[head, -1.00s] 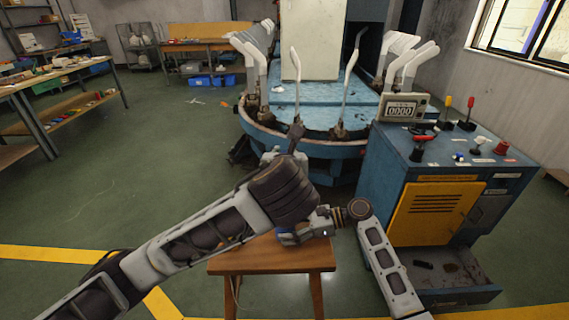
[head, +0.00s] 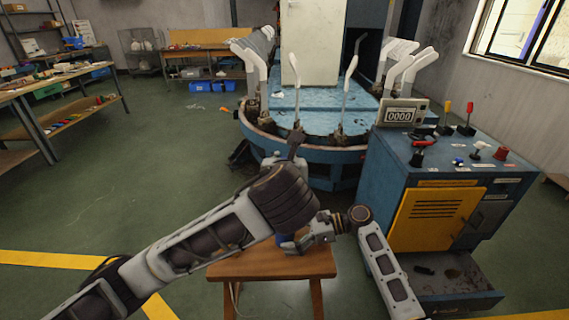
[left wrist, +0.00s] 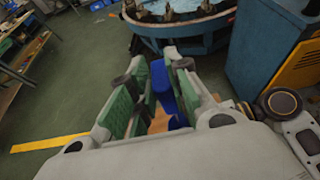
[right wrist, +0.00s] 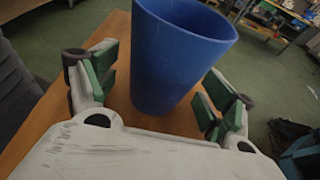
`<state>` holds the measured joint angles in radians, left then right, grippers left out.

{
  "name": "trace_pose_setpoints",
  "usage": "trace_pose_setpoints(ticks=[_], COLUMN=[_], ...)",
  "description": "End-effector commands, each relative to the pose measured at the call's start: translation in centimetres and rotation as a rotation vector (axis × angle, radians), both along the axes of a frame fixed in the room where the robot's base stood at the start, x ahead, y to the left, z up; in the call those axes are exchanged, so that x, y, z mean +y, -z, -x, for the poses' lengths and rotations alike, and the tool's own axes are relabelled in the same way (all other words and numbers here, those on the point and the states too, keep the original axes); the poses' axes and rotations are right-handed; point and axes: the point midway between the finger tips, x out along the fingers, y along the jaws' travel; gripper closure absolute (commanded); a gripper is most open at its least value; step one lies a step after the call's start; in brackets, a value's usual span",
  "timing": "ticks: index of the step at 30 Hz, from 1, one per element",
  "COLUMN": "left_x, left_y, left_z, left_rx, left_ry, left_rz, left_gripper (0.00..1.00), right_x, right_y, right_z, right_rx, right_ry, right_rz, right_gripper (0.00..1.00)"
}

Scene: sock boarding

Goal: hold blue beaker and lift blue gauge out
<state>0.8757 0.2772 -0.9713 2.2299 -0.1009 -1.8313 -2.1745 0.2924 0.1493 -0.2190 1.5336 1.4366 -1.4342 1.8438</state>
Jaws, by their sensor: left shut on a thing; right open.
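The blue beaker (right wrist: 182,55) stands upright on a wooden stool. In the head view only a small blue part of it (head: 287,242) shows beside my right gripper (head: 306,241). In the right wrist view, my right gripper (right wrist: 160,85) is open, with one green-padded finger on each side of the beaker. My left gripper (left wrist: 155,92) is shut on the blue gauge (left wrist: 164,85), seen between its green pads. The gauge's lower end is not clear, so I cannot tell if it is inside the beaker. My left arm hides the left gripper in the head view.
The wooden stool (head: 265,265) has bare top to the left of the beaker. The round blue machine (head: 320,155) with upright white forms stands just beyond it. A blue control cabinet (head: 385,165) is close on the right, its lower drawer open.

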Motion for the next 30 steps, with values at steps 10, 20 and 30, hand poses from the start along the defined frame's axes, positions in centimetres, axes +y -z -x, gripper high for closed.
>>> trace_pose_setpoints(ticks=[10,20,30], left_x=[0.0,0.0,0.0], left_y=[0.0,0.0,0.0], left_z=[0.0,0.0,0.0], left_rx=[-0.001,-0.001,-0.001], left_ry=[0.0,0.0,0.0], left_rz=[0.0,0.0,0.0], left_gripper=[1.0,1.0,1.0], right_x=[-2.3,-6.8,-10.7], right_y=[-0.7,-2.0,-3.2], right_z=[-0.1,0.0,-0.1], right_rx=[0.0,0.001,0.001], right_ry=[0.002,0.001,0.001], right_rz=[0.001,0.002,0.001], right_gripper=[0.17,0.17,0.17])
